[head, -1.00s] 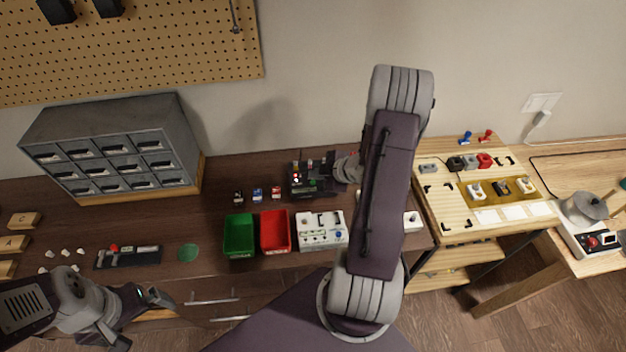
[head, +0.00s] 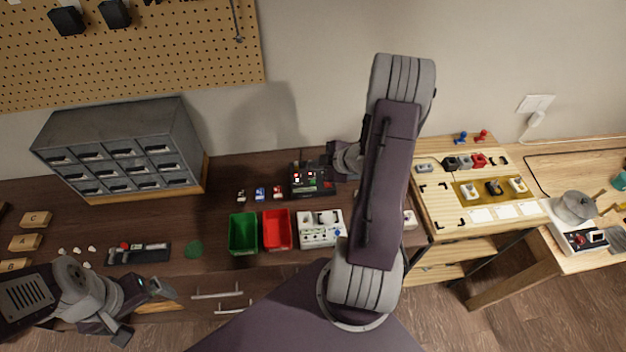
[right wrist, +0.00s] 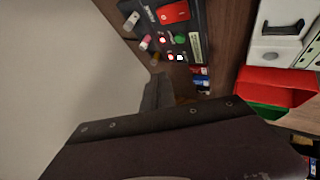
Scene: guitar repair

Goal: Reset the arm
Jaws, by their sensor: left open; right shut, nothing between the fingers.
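My left gripper (head: 146,306) is at the lower left of the head view, in front of the dark bench's front edge. Its fingers are apart and nothing shows between them. My right arm rises through the middle of the head view and bends back down behind itself. My right gripper (head: 330,167) is partly hidden by that arm, at the right end of a black device (head: 311,180) with small coloured parts. The right gripper is shut and empty. In the right wrist view, the gripper (right wrist: 165,92) points toward the bench, with the black device (right wrist: 180,30) beyond it.
A green bin (head: 243,233), a red bin (head: 277,230) and a white tray (head: 321,229) stand on the dark bench (head: 215,180). A grey drawer cabinet (head: 120,148) stands at the back left. A light wooden board (head: 437,215) with parts is at the right.

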